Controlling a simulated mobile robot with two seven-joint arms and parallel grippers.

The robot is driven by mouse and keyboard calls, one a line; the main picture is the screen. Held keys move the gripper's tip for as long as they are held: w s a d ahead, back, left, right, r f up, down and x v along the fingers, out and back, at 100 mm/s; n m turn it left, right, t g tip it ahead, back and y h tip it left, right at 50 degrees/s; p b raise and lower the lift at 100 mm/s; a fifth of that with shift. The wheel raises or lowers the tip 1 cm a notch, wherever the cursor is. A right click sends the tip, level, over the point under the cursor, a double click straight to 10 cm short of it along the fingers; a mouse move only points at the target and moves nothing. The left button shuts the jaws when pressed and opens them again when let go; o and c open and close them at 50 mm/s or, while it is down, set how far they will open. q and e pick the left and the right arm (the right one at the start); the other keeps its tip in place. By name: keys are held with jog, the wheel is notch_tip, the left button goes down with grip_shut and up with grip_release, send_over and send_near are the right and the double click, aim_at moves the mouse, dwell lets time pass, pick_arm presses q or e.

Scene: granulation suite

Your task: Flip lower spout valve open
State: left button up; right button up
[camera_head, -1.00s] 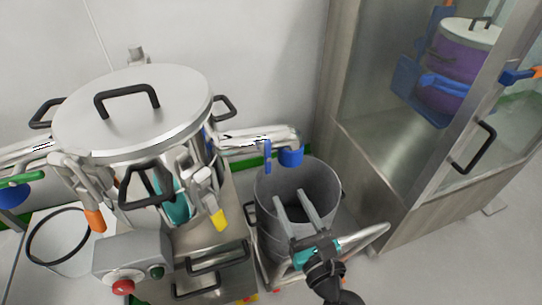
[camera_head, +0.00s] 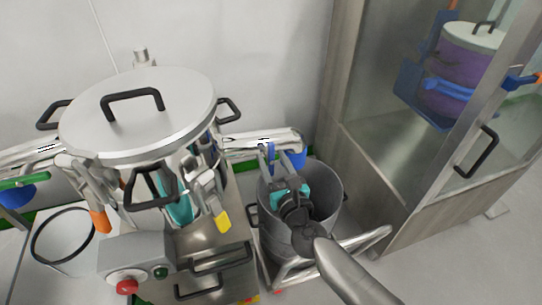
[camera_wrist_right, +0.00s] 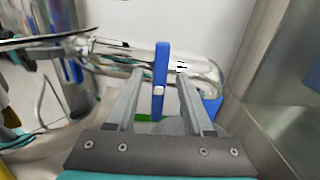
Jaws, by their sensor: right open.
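A shiny spout pipe (camera_head: 250,141) runs right from the lidded steel vessel (camera_head: 140,110) and ends in a blue outlet (camera_head: 297,158). A blue valve lever (camera_head: 271,151) hangs upright from it; this lever also shows in the right wrist view (camera_wrist_right: 160,85). My right gripper (camera_head: 269,153) is open, its two fingers pointing at the spout. In the right wrist view, the lever stands between the two fingers (camera_wrist_right: 157,88), with gaps on both sides. I cannot tell how deep it sits between them. My left gripper is not in view.
A grey bin (camera_head: 330,185) in a wheeled frame stands below the spout. A glass-doored cabinet (camera_head: 400,110) is close on the right. A control box with a red button (camera_head: 127,287) sits at front left. A green-handled pipe (camera_head: 20,182) is at far left.

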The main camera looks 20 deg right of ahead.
jog(key=shift+w, duration=0.7)
grip_shut()
